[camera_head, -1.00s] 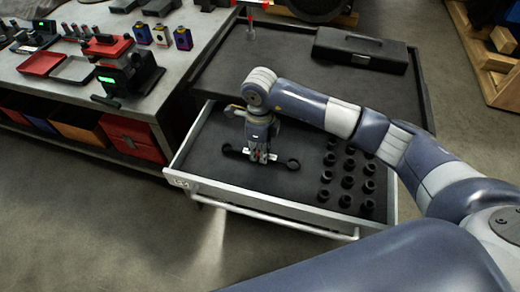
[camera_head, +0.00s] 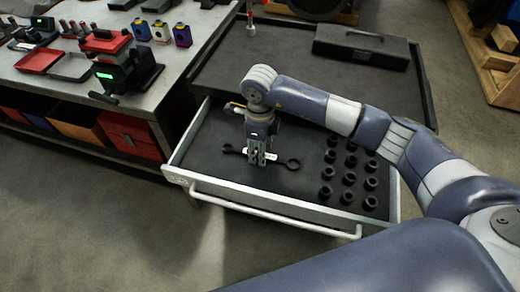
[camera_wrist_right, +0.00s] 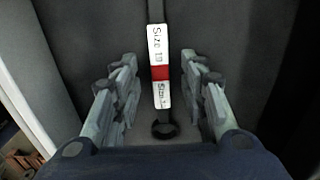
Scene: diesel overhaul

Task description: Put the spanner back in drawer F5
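The spanner (camera_head: 288,163) lies across the dark floor of the open drawer (camera_head: 225,175). A white and red label reading "Size 19" wraps its shaft, seen in the right wrist view (camera_wrist_right: 160,75), where a ring end (camera_wrist_right: 163,129) also shows. My right gripper (camera_head: 262,161) points down over the middle of the spanner. In the wrist view my right gripper (camera_wrist_right: 160,95) is open, one finger on each side of the shaft, with gaps between fingers and spanner. The small tag on the drawer's front left is unreadable. My left gripper is out of view.
Several black sockets (camera_head: 348,178) stand in rows at the drawer's right side. A black case (camera_head: 361,46) sits on the dark top behind. A workbench (camera_head: 150,95) with tools and trays stands at the left. The drawer's handle (camera_head: 275,215) sticks out in front.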

